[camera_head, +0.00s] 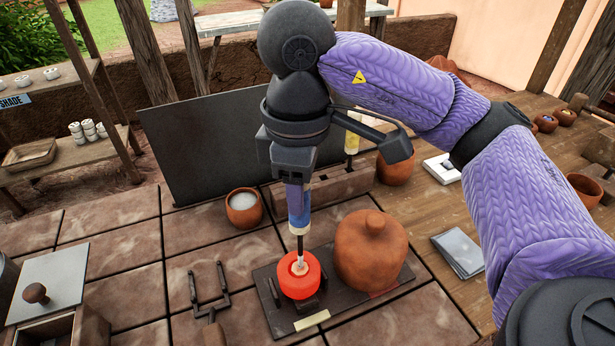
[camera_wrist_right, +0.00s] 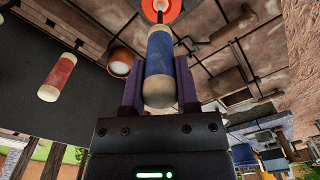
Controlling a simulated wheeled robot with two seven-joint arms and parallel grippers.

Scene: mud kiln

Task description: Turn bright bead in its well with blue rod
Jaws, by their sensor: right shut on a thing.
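My right gripper (camera_head: 298,192) points straight down and is shut on the blue rod (camera_head: 299,215) by its handle. The handle also shows between the fingers in the wrist view (camera_wrist_right: 159,65). The rod stands about upright, and its thin dark shaft runs down to a glowing red-orange round body (camera_head: 300,284). The pale tip is at the opening in its top; I cannot tell whether it touches the bead or how deep it sits. I cannot make out the bead separately from the glow. The glowing body also shows at the wrist view's top edge (camera_wrist_right: 175,10). My left gripper is not in view.
A dark base plate (camera_head: 346,309) carries the glowing body and a clay dome lid (camera_head: 371,252) close on its right. A clay cup (camera_head: 243,209) and a rod rack (camera_head: 333,192) stand behind. A two-pronged tool (camera_head: 209,297) lies left.

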